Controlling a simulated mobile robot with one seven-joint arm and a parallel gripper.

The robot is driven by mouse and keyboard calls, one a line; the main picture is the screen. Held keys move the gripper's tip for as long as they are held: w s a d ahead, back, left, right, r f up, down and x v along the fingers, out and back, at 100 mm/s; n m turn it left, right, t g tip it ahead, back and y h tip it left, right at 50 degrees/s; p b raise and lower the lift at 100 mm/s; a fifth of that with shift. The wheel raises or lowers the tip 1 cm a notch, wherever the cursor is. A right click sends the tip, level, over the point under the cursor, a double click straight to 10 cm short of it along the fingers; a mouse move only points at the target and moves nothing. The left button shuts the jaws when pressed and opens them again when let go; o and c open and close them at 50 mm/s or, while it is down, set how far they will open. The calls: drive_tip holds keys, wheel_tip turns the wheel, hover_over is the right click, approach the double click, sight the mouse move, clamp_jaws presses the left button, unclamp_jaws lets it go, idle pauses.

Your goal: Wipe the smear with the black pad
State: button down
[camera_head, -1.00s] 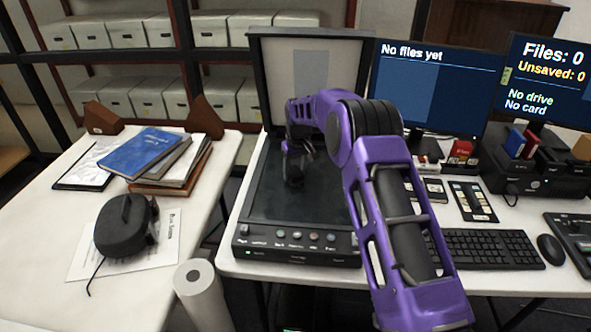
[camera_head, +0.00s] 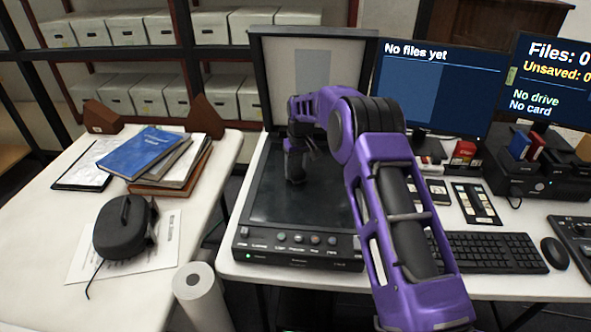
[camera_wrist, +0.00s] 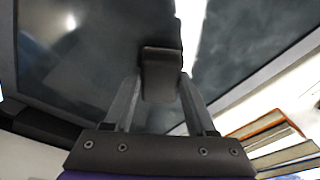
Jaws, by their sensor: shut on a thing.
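My gripper (camera_wrist: 158,95) is shut on the black pad (camera_wrist: 160,72), a small dark block between its two fingers in the wrist view. In the head view my gripper (camera_head: 296,165) points down over the dark glass of the flatbed scanner (camera_head: 265,215), near its middle. The pad is at or just above the glass; I cannot tell if it touches. The glass (camera_wrist: 75,60) fills much of the wrist view, with cloudy grey patches and bright reflections. I cannot tell which patch is the smear. My arm hides the right part of the glass in the head view.
The scanner's lid (camera_head: 268,75) stands open behind my gripper. Books (camera_head: 150,152) and a black case (camera_head: 124,227) are on the left table. Monitors (camera_head: 430,90), a keyboard (camera_head: 490,250) and a mouse (camera_head: 554,252) are to the right. A paper roll (camera_head: 200,290) stands in front.

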drive_tip(key=r, duration=0.3)
drive_tip(key=shift+s+r+p, duration=0.15)
drive_tip(key=shift+s+p, duration=0.1)
drive_tip(key=shift+p, duration=0.05)
drive_tip(key=shift+r+p, duration=1.05)
drive_tip(key=shift+r, duration=1.15)
